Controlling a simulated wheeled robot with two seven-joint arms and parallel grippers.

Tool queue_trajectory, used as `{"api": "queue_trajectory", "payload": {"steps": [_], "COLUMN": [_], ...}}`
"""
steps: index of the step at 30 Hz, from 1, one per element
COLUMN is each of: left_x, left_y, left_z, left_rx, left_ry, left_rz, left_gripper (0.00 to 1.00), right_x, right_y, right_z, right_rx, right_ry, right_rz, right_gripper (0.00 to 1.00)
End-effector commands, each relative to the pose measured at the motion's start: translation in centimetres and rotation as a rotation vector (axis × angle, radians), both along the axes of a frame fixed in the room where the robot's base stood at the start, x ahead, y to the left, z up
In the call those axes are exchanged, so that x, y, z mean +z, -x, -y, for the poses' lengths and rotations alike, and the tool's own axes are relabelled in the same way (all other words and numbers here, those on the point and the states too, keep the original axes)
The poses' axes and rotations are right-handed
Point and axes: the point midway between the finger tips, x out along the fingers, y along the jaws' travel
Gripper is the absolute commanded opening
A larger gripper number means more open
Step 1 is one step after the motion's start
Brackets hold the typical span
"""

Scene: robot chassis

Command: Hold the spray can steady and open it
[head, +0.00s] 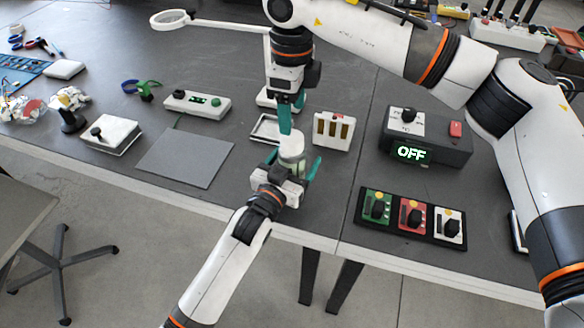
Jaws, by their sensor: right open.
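The spray can (292,151) is a small white and pale green cylinder, upright near the table's front edge in the head view. My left gripper (293,166) comes from below, its teal fingers on either side of the can. I cannot tell whether both fingers press on it. My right gripper (287,128) points down from above, its teal fingertips just over or at the can's top. It is open. Whether it touches the top is unclear, and the can's lower part is hidden by the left gripper.
A grey mat (186,158) lies left of the can. A white box with brass-coloured slots (333,131) stands close on the right. Farther right are a dark unit reading OFF (426,140) and a three-switch panel (411,217). A white magnifier arm (215,23) reaches behind.

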Motion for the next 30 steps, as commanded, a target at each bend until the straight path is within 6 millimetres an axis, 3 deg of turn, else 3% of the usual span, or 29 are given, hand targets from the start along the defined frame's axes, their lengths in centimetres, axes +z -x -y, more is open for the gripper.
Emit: {"api": "queue_trajectory", "payload": {"steps": [2,12,14,25,30], "left_x": [0.0,0.0,0.0,0.0,0.0], "left_y": [0.0,0.0,0.0,0.0,0.0], "left_z": [0.0,0.0,0.0,0.0,0.0], "left_rx": [0.0,0.0,0.0,0.0,0.0], "left_ry": [0.0,0.0,0.0,0.0,0.0], "left_rz": [0.0,0.0,0.0,0.0,0.0], "left_gripper": [0.69,0.13,0.12,0.12,0.12], "right_x": [0.0,0.0,0.0,3.8,3.6], "right_y": [0.0,0.0,0.0,-0.1,0.0], "right_z": [0.0,0.0,0.0,0.0,0.0], "right_rx": [0.0,0.0,-0.002,-0.324,-0.386], "right_ry": [0.0,0.0,0.0,0.0,0.001], "right_rz": [0.0,0.0,0.0,0.002,-0.001], "right_gripper": [0.65,0.65,0.7,0.7,0.7]}}
